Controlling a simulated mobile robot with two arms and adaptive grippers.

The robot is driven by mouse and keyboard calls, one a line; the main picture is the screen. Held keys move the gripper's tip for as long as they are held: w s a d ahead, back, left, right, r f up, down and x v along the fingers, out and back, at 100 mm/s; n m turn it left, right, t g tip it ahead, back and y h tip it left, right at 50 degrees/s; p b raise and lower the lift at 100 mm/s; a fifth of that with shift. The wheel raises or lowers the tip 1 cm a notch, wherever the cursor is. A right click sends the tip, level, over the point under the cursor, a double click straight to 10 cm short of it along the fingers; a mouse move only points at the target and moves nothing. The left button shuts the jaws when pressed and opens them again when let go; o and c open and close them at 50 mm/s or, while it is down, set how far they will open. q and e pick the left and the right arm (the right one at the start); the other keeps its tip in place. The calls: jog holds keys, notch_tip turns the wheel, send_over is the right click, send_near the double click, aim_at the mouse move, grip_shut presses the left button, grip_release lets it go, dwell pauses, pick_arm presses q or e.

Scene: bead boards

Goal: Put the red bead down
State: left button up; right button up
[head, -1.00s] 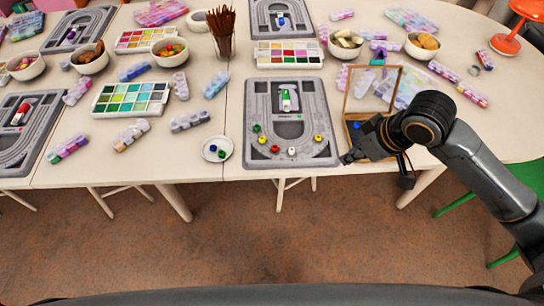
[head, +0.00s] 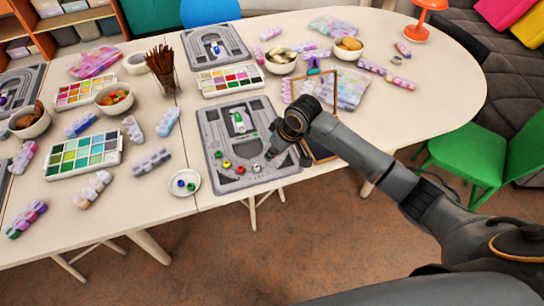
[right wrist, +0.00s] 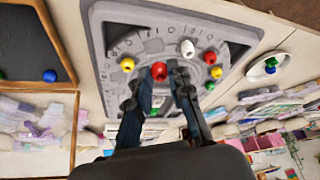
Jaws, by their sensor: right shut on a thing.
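The red bead (right wrist: 158,71) is between the fingertips of my right gripper (right wrist: 159,76), which is shut on it. In the head view my right gripper (head: 270,153) is over the lower right of the grey bead board (head: 213,125), and its held bead cannot be made out there. The board also shows in the right wrist view (right wrist: 105,28). A white bead (right wrist: 187,48) and a yellow bead (right wrist: 127,65) lie on either side of the held bead. Another yellow bead (right wrist: 210,57), a red bead (right wrist: 216,72) and a green bead (right wrist: 210,86) follow along the curve. My left gripper is out of view.
A white saucer (head: 185,192) with beads stands left of the board. A wood-framed tray (head: 334,85) is right of it, partly behind my arm; a blue bead (right wrist: 50,75) shows there. Paint palettes (head: 84,155), bowls and a cup of brown sticks (head: 162,70) crowd the table.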

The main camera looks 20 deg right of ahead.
aim_at(271, 164)
jog(key=shift+w+f, duration=0.5)
notch_tip(271, 164, down, 3)
jog(key=shift+w+f, duration=0.1)
jog(key=shift+w, duration=0.05)
jog(key=shift+f, duration=0.2)
jog(key=shift+f, duration=0.35)
jog(key=shift+s+f, duration=0.25)
jog(key=o, duration=0.6)
jog(key=shift+f, duration=0.1)
jog(key=shift+o, duration=0.8)
jog(key=shift+f, duration=0.2)
jog(key=shift+r, duration=0.1)
